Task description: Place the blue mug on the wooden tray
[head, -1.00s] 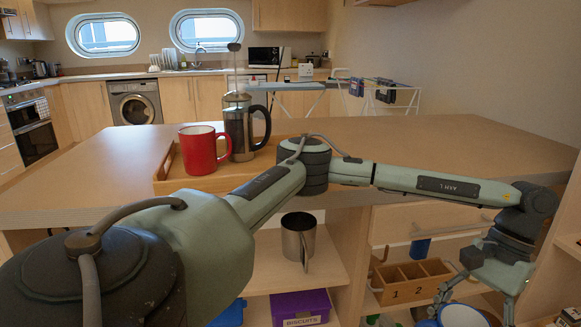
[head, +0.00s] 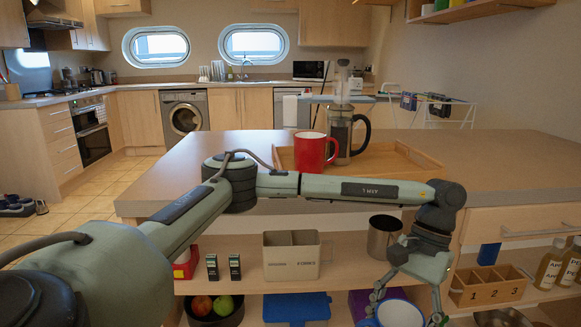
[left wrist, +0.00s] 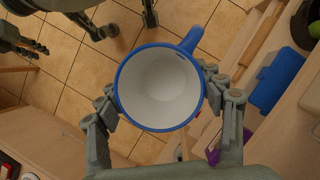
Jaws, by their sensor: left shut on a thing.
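The blue mug (head: 400,312) has a white inside and is low at the bottom edge of the head view, below counter height. My left gripper (head: 405,300) is shut on it. In the left wrist view the mug (left wrist: 160,88) sits between the two fingers, opening toward the camera, handle up and right. The wooden tray (head: 415,158) lies on the counter, beyond and above the gripper. A red mug (head: 313,151) and a French press (head: 341,130) stand on it. My right gripper (left wrist: 130,25) appears at the top of the wrist view, its fingers apart and empty.
The counter top (head: 490,165) is bare right of the tray. Shelves under it hold a steel mug (head: 383,237), a beige caddy (head: 291,256), a numbered wooden box (head: 487,285) and a fruit bowl (head: 214,309). Tiled floor (head: 75,225) is open at left.

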